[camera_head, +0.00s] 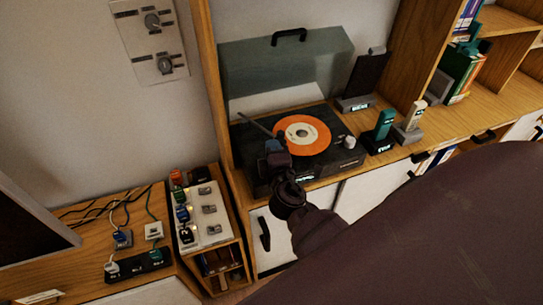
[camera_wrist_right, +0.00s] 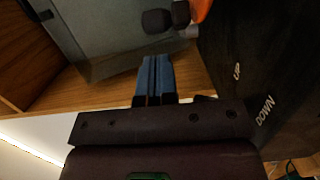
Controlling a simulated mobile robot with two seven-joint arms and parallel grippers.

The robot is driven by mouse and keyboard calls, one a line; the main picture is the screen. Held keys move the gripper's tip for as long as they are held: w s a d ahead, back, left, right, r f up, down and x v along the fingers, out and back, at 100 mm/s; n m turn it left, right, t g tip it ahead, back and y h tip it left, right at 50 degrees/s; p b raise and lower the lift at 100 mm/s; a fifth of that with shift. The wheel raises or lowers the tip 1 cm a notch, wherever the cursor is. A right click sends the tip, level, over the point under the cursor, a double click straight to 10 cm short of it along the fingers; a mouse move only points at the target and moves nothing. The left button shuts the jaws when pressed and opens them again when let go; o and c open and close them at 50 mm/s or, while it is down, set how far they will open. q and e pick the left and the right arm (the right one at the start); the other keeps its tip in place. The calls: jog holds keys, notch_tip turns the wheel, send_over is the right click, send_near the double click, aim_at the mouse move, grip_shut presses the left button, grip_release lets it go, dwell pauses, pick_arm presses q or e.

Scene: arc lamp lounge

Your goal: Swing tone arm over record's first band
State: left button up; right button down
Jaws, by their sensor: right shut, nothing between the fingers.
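The turntable (camera_head: 335,158) stands on the wooden shelf with its lid (camera_head: 285,75) raised. An orange record (camera_head: 318,142) with a white centre lies on its platter. A thin dark bar (camera_head: 255,125), which looks like the tone arm, runs along the record's left side. Its near end is hidden around my right gripper (camera_head: 272,146). In the wrist view, the right gripper (camera_wrist_right: 154,62) has its blue-grey fingers together and empty. Dark rounded parts (camera_wrist_right: 157,20) lie beyond the tips, beside the record's edge (camera_wrist_right: 202,8). I cannot tell whether the fingers touch anything. My left gripper is out of view.
UP and DOWN labels (camera_wrist_right: 250,92) mark the turntable's top. Handsets in docks (camera_head: 382,128) and a dark upright panel (camera_head: 364,75) stand to its right. A wooden side panel (camera_head: 215,85) closes the left. Lower left are switches (camera_head: 205,215) and cables.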

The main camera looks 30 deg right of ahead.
aim_at(280, 137)
jog(key=shift+w+d, duration=0.25)
jog(key=shift+d, duration=0.45)
jog(key=shift+w+d, duration=0.1)
jog(key=shift+d, duration=0.1)
jog(key=shift+d, duration=0.1)
jog(key=shift+w+d+n+y, duration=0.15)
jog(key=shift+d+n+y, duration=0.15)
jog(key=shift+d+y, duration=0.35)
